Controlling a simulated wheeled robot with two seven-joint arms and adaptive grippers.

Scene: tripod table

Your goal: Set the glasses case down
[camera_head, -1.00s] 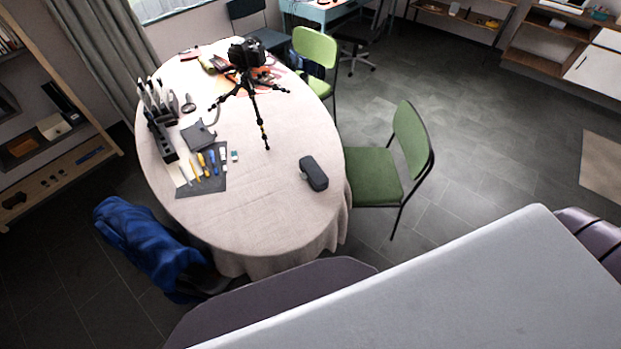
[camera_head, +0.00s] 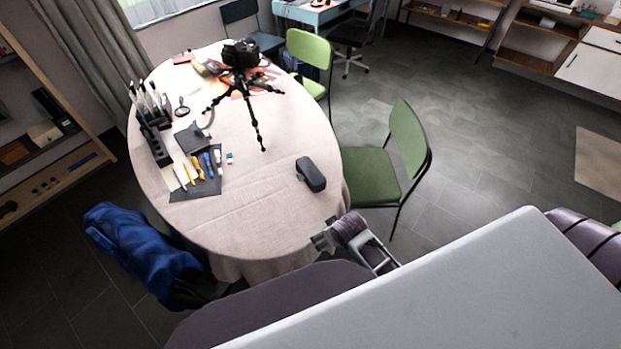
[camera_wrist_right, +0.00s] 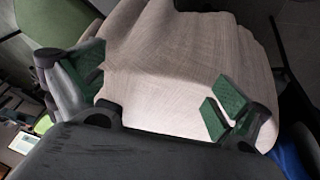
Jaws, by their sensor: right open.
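The dark glasses case (camera_head: 311,174) lies on the cloth-covered round table (camera_head: 262,210), near its right edge. My right gripper (camera_head: 322,241) is at the table's near right rim, below the case in the head view and apart from it. In the right wrist view its green-padded fingers (camera_wrist_right: 158,90) are spread wide with only pale tablecloth between them. The case cannot be made out for sure in the right wrist view. My left gripper is not in view.
A tripod with a camera (camera_head: 247,84) stands toward the table's back. A dark mat with tools (camera_head: 197,176) lies on its left side. A green chair (camera_head: 375,172) stands close on the right, and a blue garment (camera_head: 140,245) hangs at the near left. The cloth around the case is clear.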

